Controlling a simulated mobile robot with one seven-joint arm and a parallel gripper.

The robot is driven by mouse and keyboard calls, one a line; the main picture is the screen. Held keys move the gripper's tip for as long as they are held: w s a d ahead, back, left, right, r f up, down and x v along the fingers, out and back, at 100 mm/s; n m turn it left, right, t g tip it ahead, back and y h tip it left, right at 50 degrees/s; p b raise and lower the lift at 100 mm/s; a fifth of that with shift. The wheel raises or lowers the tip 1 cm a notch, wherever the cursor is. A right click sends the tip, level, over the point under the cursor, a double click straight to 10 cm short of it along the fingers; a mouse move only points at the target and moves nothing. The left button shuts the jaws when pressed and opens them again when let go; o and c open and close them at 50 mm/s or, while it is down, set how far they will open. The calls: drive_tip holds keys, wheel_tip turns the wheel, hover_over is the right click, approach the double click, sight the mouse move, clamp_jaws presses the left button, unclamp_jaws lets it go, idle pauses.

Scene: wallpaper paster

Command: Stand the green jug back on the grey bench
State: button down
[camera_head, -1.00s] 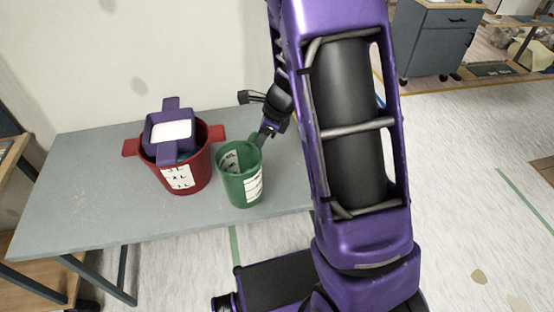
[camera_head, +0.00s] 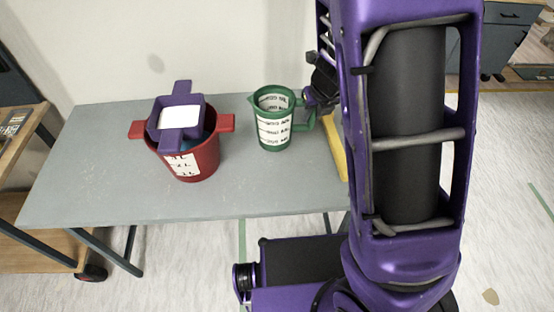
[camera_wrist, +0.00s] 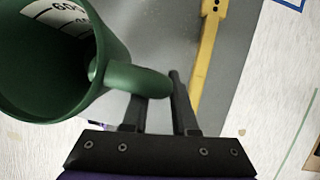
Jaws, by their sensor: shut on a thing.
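The green jug (camera_head: 273,130) is upright over the back right part of the grey bench (camera_head: 95,180). Its printed scale faces the head camera and its handle points right. My gripper (camera_head: 308,98) is at the handle's right side, partly hidden by my arm. In the wrist view my gripper (camera_wrist: 157,88) has its fingers closed around the handle of the jug (camera_wrist: 40,80), whose open mouth fills the left side. I cannot tell whether the jug's base touches the bench.
A red pot (camera_head: 190,160) with a purple cross-shaped piece (camera_head: 178,118) in its top stands left of the jug. A yellow strip (camera_head: 335,145) runs by the bench's right end. Bench space in front of the jug is clear.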

wheel_tip(320, 180, down, 10)
drive_tip(key=shift+r+b, duration=0.2)
drive_tip(key=shift+b, duration=0.35)
idle(0.3)
drive_tip(key=c, duration=0.7)
unclamp_jaws()
drive_tip(key=shift+f, duration=0.1)
